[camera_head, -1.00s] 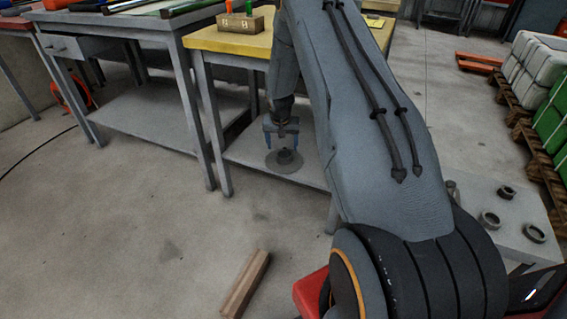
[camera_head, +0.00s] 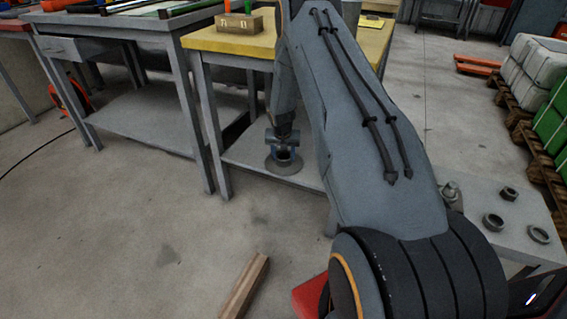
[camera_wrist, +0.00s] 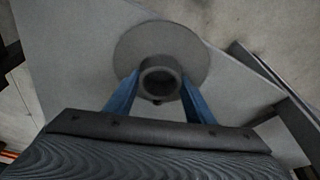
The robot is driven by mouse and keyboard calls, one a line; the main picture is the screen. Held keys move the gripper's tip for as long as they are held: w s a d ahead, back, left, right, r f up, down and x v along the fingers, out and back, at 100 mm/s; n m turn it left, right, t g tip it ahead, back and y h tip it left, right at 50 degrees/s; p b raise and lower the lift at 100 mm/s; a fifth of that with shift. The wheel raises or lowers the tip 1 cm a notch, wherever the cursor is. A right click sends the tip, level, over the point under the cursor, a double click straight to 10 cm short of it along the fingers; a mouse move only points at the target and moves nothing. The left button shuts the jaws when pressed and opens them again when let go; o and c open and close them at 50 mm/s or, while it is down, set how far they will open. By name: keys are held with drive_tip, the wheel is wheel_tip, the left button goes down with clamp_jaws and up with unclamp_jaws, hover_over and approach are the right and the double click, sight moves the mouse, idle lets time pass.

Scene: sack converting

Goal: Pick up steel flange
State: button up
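The steel flange (camera_head: 283,170) is a grey round disc with a raised hollow hub. It sits hub up on the grey lower shelf of the yellow-topped table. In the wrist view the flange (camera_wrist: 196,50) is just beyond my fingers, its hub opening facing the camera. My gripper (camera_head: 284,138) points down over it, and part of the hub is hidden by the fingers in the head view. In the wrist view the two blue fingers of my gripper (camera_wrist: 160,85) flank the hub closely, one on each side. I cannot tell whether they press on it.
The yellow tabletop (camera_head: 230,41) is above the shelf (camera_head: 240,155), with table legs nearby. A grey workbench (camera_head: 150,122) stands to the left. A wooden beam (camera_head: 243,288) lies on the floor. Open floor lies in front.

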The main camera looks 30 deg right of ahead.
clamp_jaws()
drive_tip(key=shift+w+r, duration=0.1)
